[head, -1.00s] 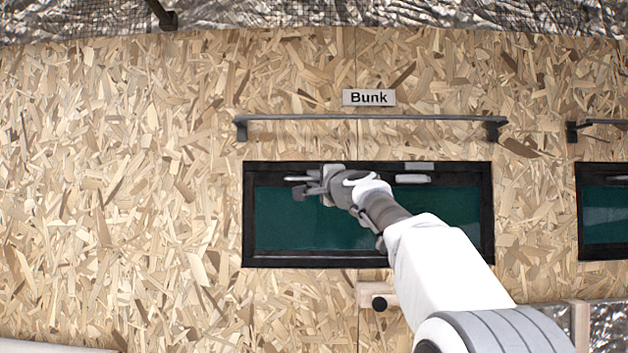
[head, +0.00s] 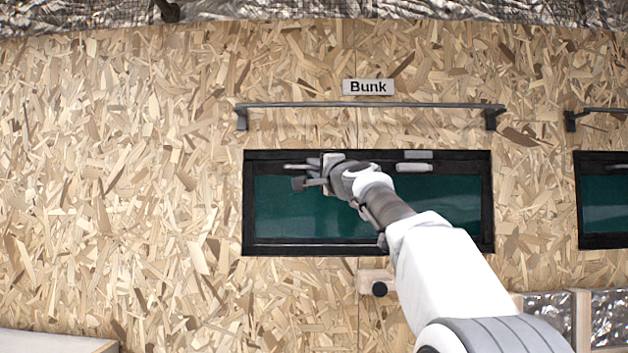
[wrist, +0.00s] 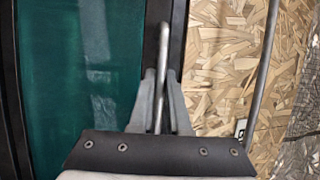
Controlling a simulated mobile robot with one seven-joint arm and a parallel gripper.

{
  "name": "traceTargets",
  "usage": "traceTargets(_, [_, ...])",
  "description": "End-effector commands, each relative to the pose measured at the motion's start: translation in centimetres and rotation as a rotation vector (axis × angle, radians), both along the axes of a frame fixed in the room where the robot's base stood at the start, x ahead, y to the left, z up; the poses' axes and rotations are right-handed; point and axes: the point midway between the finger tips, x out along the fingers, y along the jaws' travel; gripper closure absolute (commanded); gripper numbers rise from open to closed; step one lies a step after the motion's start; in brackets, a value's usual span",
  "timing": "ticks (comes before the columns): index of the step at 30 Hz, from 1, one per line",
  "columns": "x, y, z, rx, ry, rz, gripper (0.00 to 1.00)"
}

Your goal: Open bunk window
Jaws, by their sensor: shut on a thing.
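The bunk window (head: 300,215) is a dark-framed green pane set in the chipboard wall, under a white "Bunk" sign (head: 368,87). My gripper (head: 305,173) is at the upper left of the window. In the wrist view my gripper (wrist: 161,88) has its fingers closed around a thin grey handle bar (wrist: 163,48) at the window's frame. The bar also shows in the head view (head: 297,167). A second light handle (head: 414,167) is at the upper right of the frame. The pane looks flush with the frame; my arm hides part of it.
A grey rail (head: 370,105) runs along the wall just above the window. A second window (head: 605,205) is at the right edge. A wooden block with a dark knob (head: 375,282) is below the window. The wall to the left is clear.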

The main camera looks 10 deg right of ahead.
Motion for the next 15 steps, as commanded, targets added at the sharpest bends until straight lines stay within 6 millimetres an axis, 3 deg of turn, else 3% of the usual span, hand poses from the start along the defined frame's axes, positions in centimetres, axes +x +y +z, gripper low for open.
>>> traceTargets(1, [-0.2, 0.1, -0.8, -0.002, -0.012, 0.001, 1.00])
traceTargets(15, [-2.2, 0.5, -1.7, -0.024, -0.123, 0.002, 1.00])
